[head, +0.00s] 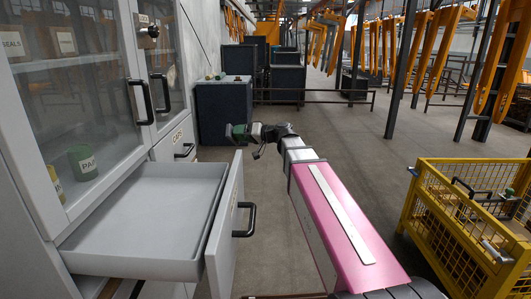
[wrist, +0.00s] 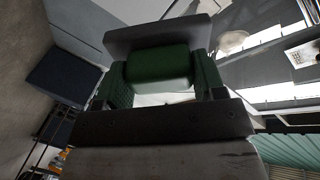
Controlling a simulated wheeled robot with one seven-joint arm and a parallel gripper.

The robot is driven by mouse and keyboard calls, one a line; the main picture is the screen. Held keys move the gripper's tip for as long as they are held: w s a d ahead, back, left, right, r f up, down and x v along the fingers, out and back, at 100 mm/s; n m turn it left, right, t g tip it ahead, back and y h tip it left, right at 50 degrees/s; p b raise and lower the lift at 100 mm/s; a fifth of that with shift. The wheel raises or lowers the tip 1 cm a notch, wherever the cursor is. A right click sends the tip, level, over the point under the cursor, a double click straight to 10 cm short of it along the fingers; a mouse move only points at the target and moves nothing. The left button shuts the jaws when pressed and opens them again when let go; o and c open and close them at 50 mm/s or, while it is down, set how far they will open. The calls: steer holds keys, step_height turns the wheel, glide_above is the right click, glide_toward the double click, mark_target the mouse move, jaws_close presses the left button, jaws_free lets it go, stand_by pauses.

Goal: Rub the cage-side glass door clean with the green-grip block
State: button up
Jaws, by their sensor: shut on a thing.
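My gripper (head: 250,133) is out at the end of my extended arm, right of the grey cabinet. It is shut on the green-grip block (head: 237,131). In the wrist view, the block's green grip (wrist: 158,68) sits between the two fingers, with a grey slab (wrist: 165,34) beyond it. The cabinet has two glass doors, a near one (head: 70,80) and a narrower far one (head: 160,65), both looking shut. The block looks apart from both panes in the head view. I cannot tell which door is the cage-side one. Any dirt on the glass is not clear.
A grey drawer (head: 150,193) stands pulled out, empty, below the near door. A yellow mesh cage (head: 445,230) with items inside stands at the right. Dark bins (head: 222,110) and a low rail stand beyond my gripper. Floor between cabinet and cage is mostly clear.

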steer(key=w+a+r+n+g+y, duration=0.1)
steer(key=w+a+r+g+y, duration=0.1)
steer(key=a+r, duration=0.75)
steer(key=w+a+r+n+g+y, duration=0.1)
steer(key=w+a+r+y, duration=0.1)
steer(key=a+r, duration=0.75)
steer(key=shift+w+a+r, duration=0.1)
steer(key=shift+a+r, duration=0.4)
steer(key=shift+a, duration=0.25)
steer(key=shift+a+r, duration=0.5)
steer(key=shift+a, duration=0.25)
steer(key=shift+x, duration=0.95)
steer(key=shift+f, duration=0.1)
steer(key=shift+w+d, duration=0.2)
steer(key=shift+w, duration=4.05)
steer(key=shift+w+d, duration=0.1)
steer(key=shift+w, duration=0.6)
steer(key=shift+w+d, duration=0.15)
steer(key=shift+w, duration=0.55)
steer(key=shift+n, duration=0.3)
steer(key=shift+s+a, duration=0.15)
steer(key=shift+s, duration=1.8)
steer(key=shift+s+a, duration=0.15)
steer(key=shift+s, duration=1.75)
steer(key=shift+s+a, duration=0.15)
steer(key=shift+s, duration=0.8)
steer(key=shift+s+a, duration=0.1)
steer(key=shift+s, duration=0.8)
